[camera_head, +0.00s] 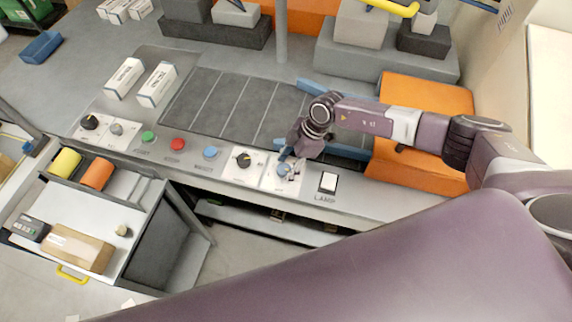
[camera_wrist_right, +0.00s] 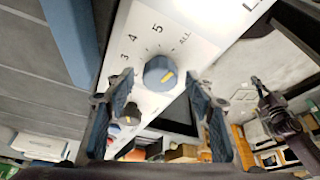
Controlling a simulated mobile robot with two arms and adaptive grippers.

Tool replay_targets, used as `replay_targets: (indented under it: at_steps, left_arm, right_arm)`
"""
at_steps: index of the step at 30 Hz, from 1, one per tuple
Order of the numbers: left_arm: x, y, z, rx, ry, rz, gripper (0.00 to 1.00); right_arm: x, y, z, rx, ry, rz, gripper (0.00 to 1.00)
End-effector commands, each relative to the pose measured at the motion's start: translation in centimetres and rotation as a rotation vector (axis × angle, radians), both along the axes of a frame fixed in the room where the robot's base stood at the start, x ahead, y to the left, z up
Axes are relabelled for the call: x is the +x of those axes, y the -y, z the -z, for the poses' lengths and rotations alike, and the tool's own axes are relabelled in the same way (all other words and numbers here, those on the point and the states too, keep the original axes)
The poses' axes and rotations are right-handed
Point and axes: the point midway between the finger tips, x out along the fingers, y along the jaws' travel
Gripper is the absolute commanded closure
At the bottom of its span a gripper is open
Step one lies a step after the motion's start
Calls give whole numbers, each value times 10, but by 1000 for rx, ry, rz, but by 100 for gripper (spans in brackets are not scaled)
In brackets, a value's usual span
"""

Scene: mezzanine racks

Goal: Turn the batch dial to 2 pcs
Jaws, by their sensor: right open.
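The batch dial is a blue knob (camera_head: 283,169) on a white plate at the front of the console. In the right wrist view the blue knob (camera_wrist_right: 158,70) has a yellow mark low on the right of its face. Around it I read 3, 4, 5 and ALL; the lower left labels are hidden behind a finger. I cannot tell which label the mark points to. My right gripper (camera_head: 289,156) is over the dial. In the wrist view its fingers (camera_wrist_right: 160,112) are open, apart on either side below the knob, with nothing between them.
Left of the dial is a black dial (camera_head: 243,160), then blue (camera_head: 211,153), red (camera_head: 178,145) and green (camera_head: 148,137) buttons. A white lamp switch (camera_head: 328,182) stands close on the right. An orange block (camera_head: 420,166) is under my right arm.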

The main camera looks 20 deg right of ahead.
Motion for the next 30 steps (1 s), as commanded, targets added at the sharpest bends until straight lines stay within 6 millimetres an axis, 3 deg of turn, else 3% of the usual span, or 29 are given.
replay_targets:
  at_steps: [2, 13, 22, 30]
  left_arm:
    - [0, 0, 0, 0, 0, 0, 100]
    - [0, 0, 0, 0, 1, 0, 100]
    - [1, 0, 5, 0, 1, 1, 100]
    - [1, 0, 23, 0, 1, 2, 100]
  right_arm:
    - [0, 0, 0, 0, 0, 0, 52]
    - [0, 0, 0, 0, -1, 0, 92]
    - [0, 0, 1, 1, -1, -42, 92]
    - [2, 0, 3, 1, 0, -208, 92]
